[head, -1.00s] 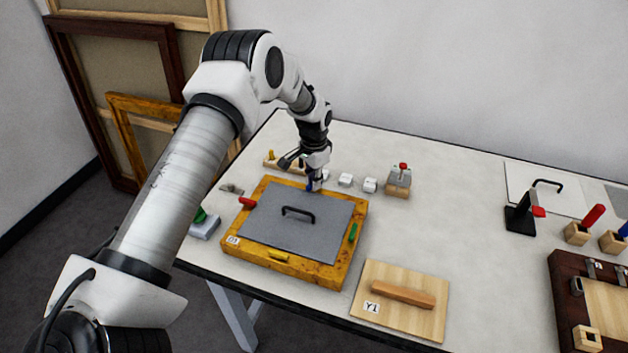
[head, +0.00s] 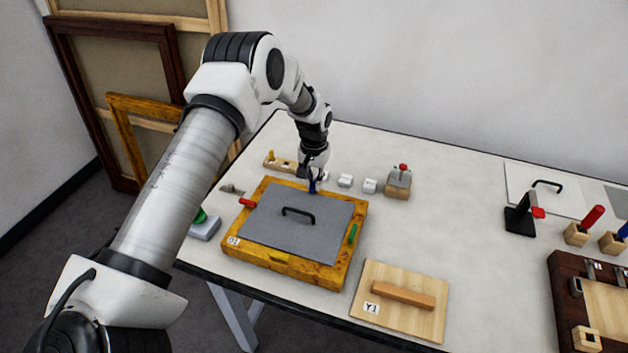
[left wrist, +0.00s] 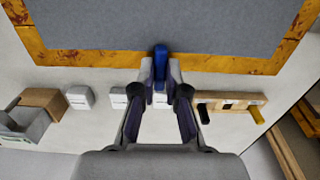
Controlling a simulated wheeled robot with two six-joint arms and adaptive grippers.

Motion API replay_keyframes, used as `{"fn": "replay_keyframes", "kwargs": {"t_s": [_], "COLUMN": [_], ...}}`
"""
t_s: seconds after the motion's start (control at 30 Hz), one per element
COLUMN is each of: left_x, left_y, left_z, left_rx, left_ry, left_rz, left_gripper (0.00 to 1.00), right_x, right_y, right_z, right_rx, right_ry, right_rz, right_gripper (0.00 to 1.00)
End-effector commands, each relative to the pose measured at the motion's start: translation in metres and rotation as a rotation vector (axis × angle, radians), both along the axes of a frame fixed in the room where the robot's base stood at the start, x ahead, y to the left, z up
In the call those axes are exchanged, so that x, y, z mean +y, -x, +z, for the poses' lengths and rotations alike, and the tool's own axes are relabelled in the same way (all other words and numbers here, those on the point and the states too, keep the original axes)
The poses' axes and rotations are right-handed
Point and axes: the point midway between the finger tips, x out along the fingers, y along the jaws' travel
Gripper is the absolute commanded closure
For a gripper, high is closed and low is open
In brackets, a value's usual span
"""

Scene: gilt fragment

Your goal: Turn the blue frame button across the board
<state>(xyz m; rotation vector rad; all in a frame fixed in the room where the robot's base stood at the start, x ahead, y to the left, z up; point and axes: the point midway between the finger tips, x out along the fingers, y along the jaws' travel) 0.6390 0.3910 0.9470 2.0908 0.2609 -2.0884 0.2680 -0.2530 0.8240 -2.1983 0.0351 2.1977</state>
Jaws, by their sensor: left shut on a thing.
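The ornate gilt frame (head: 343,272) lies flat on the table with a grey board (head: 325,225) inside it. The board has a black handle (head: 298,213). The blue button (head: 312,187) sits on the frame's far rail. My left gripper (head: 313,180) points down over that rail and is shut on the blue button. In the left wrist view the blue button (left wrist: 160,62) stands across the rail, its far end just over the board's edge. The fingertips (left wrist: 160,78) flank its near end. A red button (head: 247,203) and a green button (head: 352,233) sit on the side rails. My right gripper is not seen.
White blocks (head: 345,180) and a wooden rack (head: 278,161) stand close behind the frame. A grey tool on a wooden block (head: 398,182) is to the right. A wooden panel labelled Y1 (head: 415,322) lies front right.

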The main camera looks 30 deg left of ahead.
Motion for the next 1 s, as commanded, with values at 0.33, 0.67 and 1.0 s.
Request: {"fn": "replay_keyframes", "kwargs": {"t_s": [0.33, 0.67, 1.0], "left_x": [-0.001, 0.0, 0.0], "left_y": [0.002, 0.001, -0.001], "left_z": [-0.002, -0.001, 0.046], "left_rx": [0.006, 0.003, -0.002], "left_ry": [0.001, 0.001, 0.001], "left_rz": [0.005, 0.003, 0.004], "left_gripper": [1.0, 0.62, 0.62], "right_x": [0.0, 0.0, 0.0], "right_y": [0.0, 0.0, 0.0], "right_z": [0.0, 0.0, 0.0], "right_rx": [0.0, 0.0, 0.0], "right_ry": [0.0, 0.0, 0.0], "right_rz": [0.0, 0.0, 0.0], "right_gripper": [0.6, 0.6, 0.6]}}
